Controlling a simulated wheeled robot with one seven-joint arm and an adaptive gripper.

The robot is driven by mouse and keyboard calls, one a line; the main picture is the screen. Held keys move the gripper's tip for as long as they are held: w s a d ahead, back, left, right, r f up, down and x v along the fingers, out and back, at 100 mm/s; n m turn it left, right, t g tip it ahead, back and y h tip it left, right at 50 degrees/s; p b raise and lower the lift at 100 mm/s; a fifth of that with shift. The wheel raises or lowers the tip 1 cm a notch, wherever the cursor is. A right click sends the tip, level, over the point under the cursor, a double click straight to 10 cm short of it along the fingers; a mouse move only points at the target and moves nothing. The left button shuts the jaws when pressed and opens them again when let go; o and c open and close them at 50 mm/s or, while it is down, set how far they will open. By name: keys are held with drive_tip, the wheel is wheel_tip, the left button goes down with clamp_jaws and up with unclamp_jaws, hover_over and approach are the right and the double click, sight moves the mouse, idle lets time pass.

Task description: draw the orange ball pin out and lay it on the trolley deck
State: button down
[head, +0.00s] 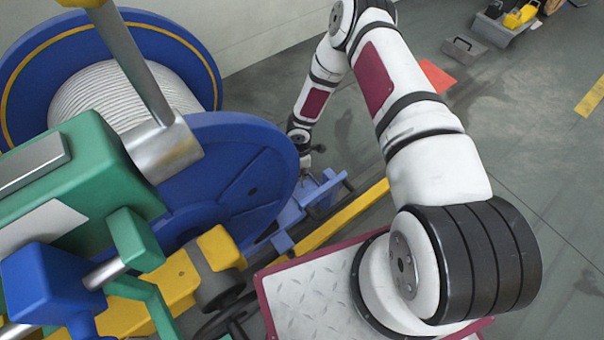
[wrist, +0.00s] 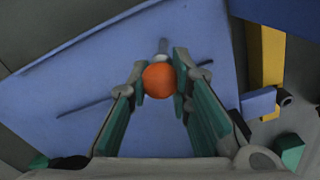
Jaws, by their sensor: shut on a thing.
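The orange ball (wrist: 159,80) of the pin sits between the fingertips of my gripper (wrist: 160,82) in the wrist view. The fingers are shut on it from both sides. A short grey shank shows just beyond the ball, over a blue plate (wrist: 100,75). I cannot tell how much of the shank is in a hole. In the head view my gripper (head: 305,150) is small and dark, beside the blue flange and above blue framework (head: 315,195). The ball is hidden there. I cannot identify the trolley deck for certain.
A large blue reel (head: 235,180) wound with pale strand (head: 110,95) stands left of my gripper. A yellow rail (head: 335,220) runs along the floor beside the blue framework. Green and blue machine parts (head: 80,190) fill the left foreground. Open floor lies to the right.

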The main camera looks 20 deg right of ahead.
drive_tip(key=shift+f, duration=0.2)
drive_tip(key=c, duration=1.4)
unclamp_jaws()
drive_tip(key=shift+o, duration=0.2)
drive_tip(key=shift+w+r, duration=0.1)
drive_tip(key=shift+r, duration=3.95)
drive_tip(key=shift+w, duration=0.1)
